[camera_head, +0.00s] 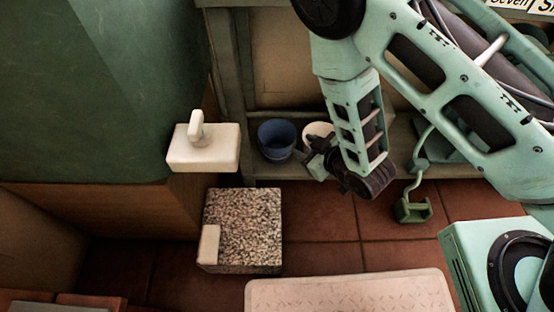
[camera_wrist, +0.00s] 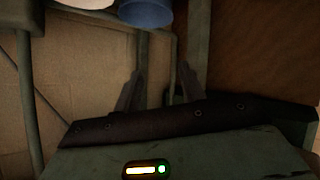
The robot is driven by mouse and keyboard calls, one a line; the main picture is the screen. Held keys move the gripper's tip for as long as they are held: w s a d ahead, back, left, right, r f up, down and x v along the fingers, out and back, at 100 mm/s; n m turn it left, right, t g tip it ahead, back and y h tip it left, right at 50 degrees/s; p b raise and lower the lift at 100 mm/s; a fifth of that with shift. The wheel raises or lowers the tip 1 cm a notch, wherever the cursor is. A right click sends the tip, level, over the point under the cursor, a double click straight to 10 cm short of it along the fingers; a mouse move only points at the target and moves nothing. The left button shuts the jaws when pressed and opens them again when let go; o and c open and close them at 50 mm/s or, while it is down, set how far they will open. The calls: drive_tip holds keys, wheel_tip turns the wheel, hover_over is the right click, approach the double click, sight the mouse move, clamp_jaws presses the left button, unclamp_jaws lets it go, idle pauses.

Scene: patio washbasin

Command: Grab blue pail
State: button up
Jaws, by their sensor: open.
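The blue pail (camera_head: 276,140) stands on the low shelf at the middle of the head view, open at the top. In the wrist view its blue side (camera_wrist: 147,12) shows at the top edge, cut off by the frame. My gripper (camera_head: 316,160) is to the right of the pail in the head view, in front of a white pot (camera_head: 318,129), and apart from the pail. In the wrist view my gripper (camera_wrist: 160,88) has its two dark fingers spread with nothing between them.
My gripper partly hides the white pot beside the pail. A white block with a handle (camera_head: 203,155) and a speckled box (camera_head: 245,225) stand left of the shelf. A green holder (camera_head: 412,210) is at the right. Red tiled floor (camera_head: 320,220) lies open in front.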

wheel_tip(320, 180, down, 8)
drive_tip(key=s+d+n+t+y+b, duration=0.1)
drive_tip(key=s+d+n+y+b, duration=0.1)
drive_tip(key=b, duration=0.2)
drive_tip(key=b+x, duration=1)
drive_tip(key=x, duration=0.8)
drive_tip(key=shift+s+a+f, duration=0.1)
drive_tip(key=shift+s+f, duration=0.1)
